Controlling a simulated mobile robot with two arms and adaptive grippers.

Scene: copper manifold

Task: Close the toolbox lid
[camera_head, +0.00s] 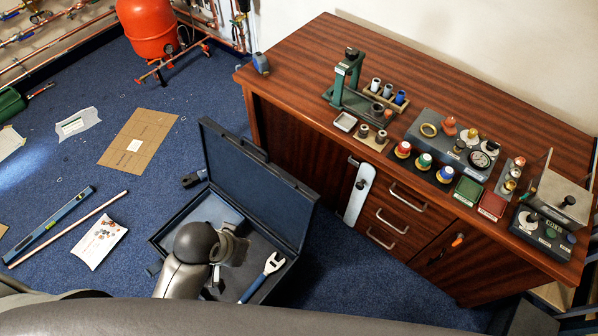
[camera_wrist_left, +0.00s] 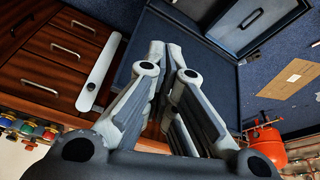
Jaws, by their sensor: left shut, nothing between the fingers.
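The dark blue toolbox (camera_head: 161,241) stands open on the carpet in front of the wooden cabinet. Its lid (camera_head: 255,185) is raised on the cabinet side, and its dark panel also shows in the left wrist view (camera_wrist_left: 222,75). A blue-handled wrench (camera_head: 262,280) lies in the box. My left gripper (camera_head: 236,248) is over the box interior, in front of the lid, partly hidden by my own wrist. In the left wrist view its fingers (camera_wrist_left: 170,60) are together and empty, pointing towards the lid. I cannot tell whether they touch it. My right gripper is not in view.
The wooden cabinet (camera_head: 330,140) stands close behind the lid, with drawer handles and a light metal plate (camera_head: 358,195) on its front. A cardboard sheet (camera_head: 140,138), a spirit level (camera_head: 50,222) and a copper pipe (camera_head: 68,230) lie on the floor at left.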

